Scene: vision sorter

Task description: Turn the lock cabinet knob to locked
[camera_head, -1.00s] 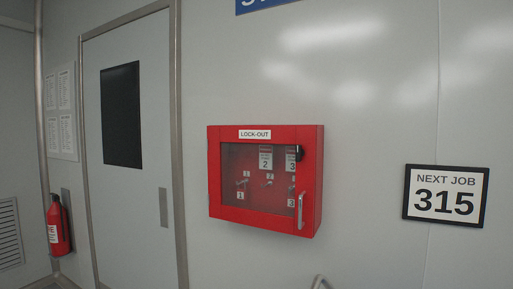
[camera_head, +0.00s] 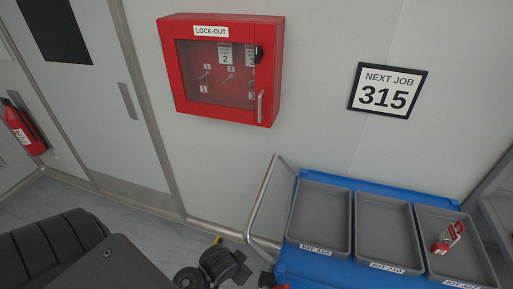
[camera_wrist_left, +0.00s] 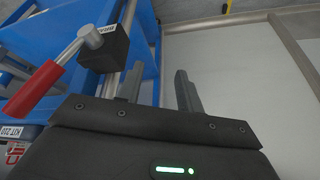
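The red lock-out cabinet (camera_head: 220,112) hangs on the wall in the upper middle of the head view. Its glazed door appears shut. The black knob (camera_head: 258,53) is at the door's upper right; its exact turn is too small to tell. A silver handle (camera_head: 260,106) sits below it. Behind the glass are several hooks and numbered tags. In the left wrist view my left gripper (camera_wrist_left: 160,90) is open, with nothing between its fingers; the cabinet is not in that view. My right gripper is not in view.
A blue cart (camera_head: 312,262) with grey trays (camera_head: 321,217) and a push rail (camera_head: 262,195) stands below and right. A red padlock (camera_head: 447,238) lies in the right tray. The wrist view shows the cart's red-gripped lever (camera_wrist_left: 38,88) near my gripper. A "NEXT JOB 315" sign (camera_head: 388,90) hangs right.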

